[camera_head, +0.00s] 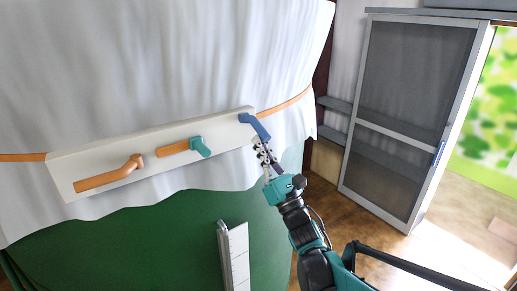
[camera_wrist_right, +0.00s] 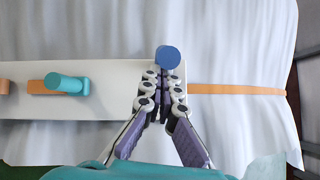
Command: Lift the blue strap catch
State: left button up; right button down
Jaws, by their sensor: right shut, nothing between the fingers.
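The blue strap catch (camera_head: 256,127) is a bent lever at the right end of a white board on the draped white cloth. In the right wrist view its round blue end (camera_wrist_right: 168,58) faces the camera, just above my fingertips. My right gripper (camera_head: 262,152) is at the lower end of the catch, its fingers pointing up. In the wrist view the right gripper (camera_wrist_right: 163,80) is shut with nothing between its fingers, in front of the board. I cannot tell whether the fingertips touch the catch. My left gripper is out of view.
The white board (camera_head: 105,158) also carries a teal catch (camera_head: 200,147) and an orange handle (camera_head: 108,175). An orange strap (camera_head: 288,104) runs along the cloth. A green rounded body (camera_head: 150,236) lies below. A grey screen door (camera_head: 410,115) stands at the right.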

jog(key=shift+w+a+f, duration=0.1)
jog(key=shift+w+a, duration=0.05)
jog(key=shift+w, duration=0.05)
jog(key=shift+s+d+r, duration=0.15)
jog(key=shift+r, duration=0.5)
jog(key=shift+s+d+r, duration=0.15)
jog(key=shift+r, duration=0.5)
jog(key=shift+f, duration=0.1)
